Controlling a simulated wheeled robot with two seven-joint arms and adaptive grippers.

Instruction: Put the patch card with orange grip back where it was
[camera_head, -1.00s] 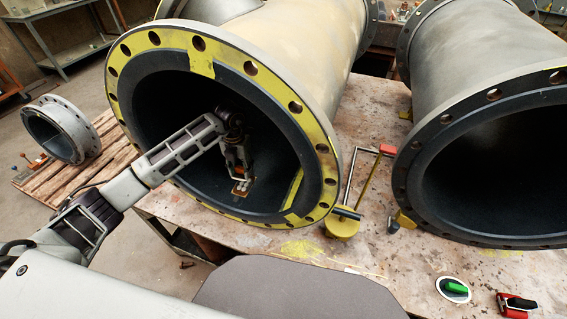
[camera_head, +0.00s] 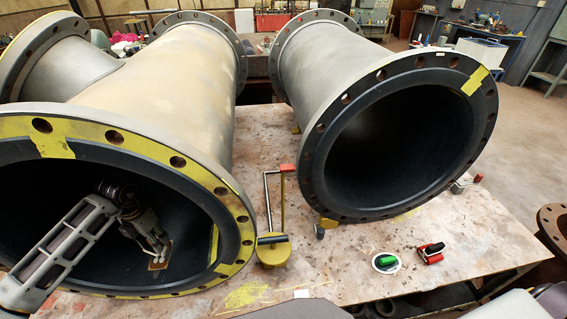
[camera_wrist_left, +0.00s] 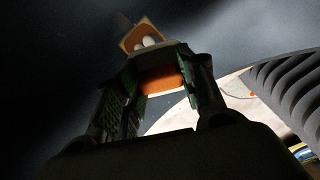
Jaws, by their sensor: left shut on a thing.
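My left gripper (camera_head: 148,236) is inside the mouth of the left pipe (camera_head: 22,128), whose flange has yellow paint. It is shut on the orange grip (camera_wrist_left: 160,79) of the patch card, which sits between its fingers in the left wrist view. The card itself (camera_head: 160,256) is a small brown-orange square below the fingertips, near the dark lining. In the left wrist view the card (camera_wrist_left: 132,40) stands beyond the fingertips, with two pale round pads on it. I cannot tell whether it touches the lining. My right gripper is not visible.
A green-handled piece on a white disc (camera_head: 387,261) and a red-and-black tool (camera_head: 431,254) lie on the table (camera_head: 350,285). A yellow-based stand with rods (camera_head: 274,252) is between the left pipe and the right pipe (camera_head: 310,170). The front table area is fairly clear.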

